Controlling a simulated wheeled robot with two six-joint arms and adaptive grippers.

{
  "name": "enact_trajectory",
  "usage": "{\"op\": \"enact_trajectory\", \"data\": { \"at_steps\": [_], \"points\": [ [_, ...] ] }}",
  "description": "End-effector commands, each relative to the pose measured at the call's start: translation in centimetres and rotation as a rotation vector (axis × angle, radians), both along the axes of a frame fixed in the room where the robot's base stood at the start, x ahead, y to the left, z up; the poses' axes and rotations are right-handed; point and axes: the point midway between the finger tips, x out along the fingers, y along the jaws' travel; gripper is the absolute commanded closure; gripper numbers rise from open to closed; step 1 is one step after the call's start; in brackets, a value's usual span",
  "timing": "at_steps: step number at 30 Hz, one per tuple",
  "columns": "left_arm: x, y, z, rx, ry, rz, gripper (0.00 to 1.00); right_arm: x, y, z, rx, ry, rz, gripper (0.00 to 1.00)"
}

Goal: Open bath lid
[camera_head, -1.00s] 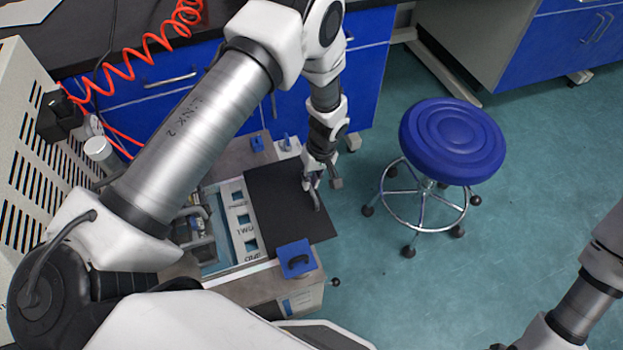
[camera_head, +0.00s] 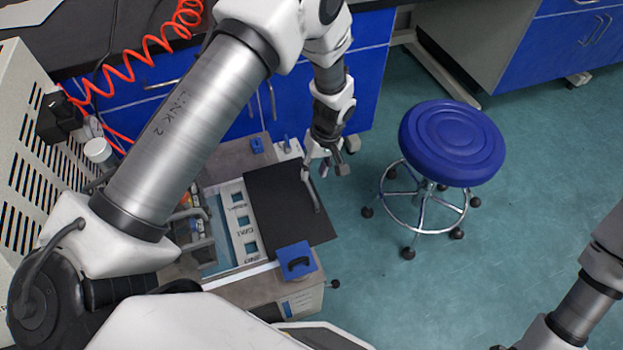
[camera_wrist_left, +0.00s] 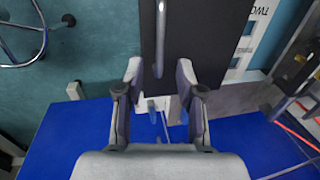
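The bath lid is a flat black panel (camera_head: 275,200) on the bath, with a long metal bar handle (camera_head: 314,195) along its right side. In the left wrist view the lid (camera_wrist_left: 205,40) fills the top middle, and the handle (camera_wrist_left: 160,35) points down between my fingers. My left gripper (camera_head: 324,172) is open and empty near the far end of the handle. In the left wrist view its fingertips (camera_wrist_left: 160,70) stand wide apart on either side of the handle's end, apparently clear of it. My right gripper is out of view.
Left of the lid, a white strip with square windows (camera_head: 240,222) and part of the bath show. A blue stool (camera_head: 452,140) stands to the right. Open floor lies between stool and bath.

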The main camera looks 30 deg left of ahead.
Motion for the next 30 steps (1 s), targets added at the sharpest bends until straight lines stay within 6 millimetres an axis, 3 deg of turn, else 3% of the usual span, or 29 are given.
{"op": "enact_trajectory", "data": {
  "at_steps": [3, 9, 25, 30],
  "points": [
    [0.5, -0.4, 3.2, 0.0, -0.004, -0.001, 0.63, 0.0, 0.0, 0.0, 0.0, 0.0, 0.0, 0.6],
    [0.9, -0.8, 6.2, 0.001, -0.001, -0.001, 0.63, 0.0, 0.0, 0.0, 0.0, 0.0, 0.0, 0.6],
    [0.9, -0.9, 6.6, 0.0, 0.002, -0.001, 0.63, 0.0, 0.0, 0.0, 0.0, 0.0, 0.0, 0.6],
    [1.0, -0.9, 9.1, 0.0, 0.0, -0.001, 0.63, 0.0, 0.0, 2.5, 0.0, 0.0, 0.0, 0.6]
  ]
}}
